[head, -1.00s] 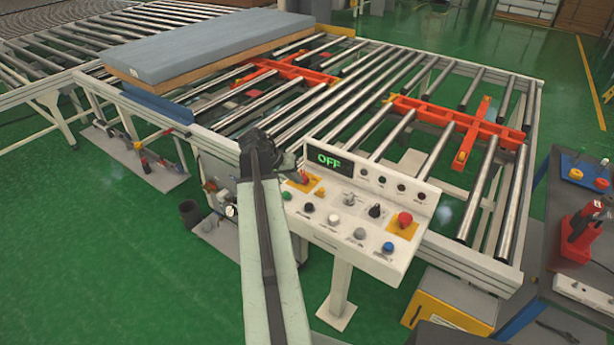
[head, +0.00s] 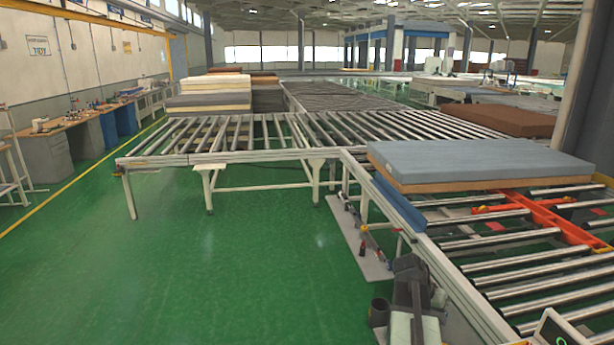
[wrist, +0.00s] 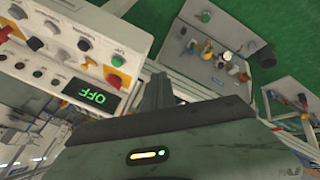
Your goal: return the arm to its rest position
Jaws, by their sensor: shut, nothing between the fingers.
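My gripper (head: 411,270) shows at the lower right of the head view, at the end of my pale arm (head: 414,326). It is beside the near rail of the roller conveyor (head: 470,318). In the wrist view my gripper (wrist: 158,88) points away from the camera, shut and empty. The control panel (wrist: 60,60) is upside down at the left of that view, close to the gripper. Its display (wrist: 97,95) reads OFF in green. In the head view only a corner of the panel (head: 555,332) shows.
A grey-blue mattress (head: 480,160) lies on the conveyor behind an orange lift frame (head: 545,215). More roller tables (head: 240,145) extend across the middle. Stacked mattresses (head: 210,95) stand farther back. Open green floor (head: 220,275) lies at the left and front.

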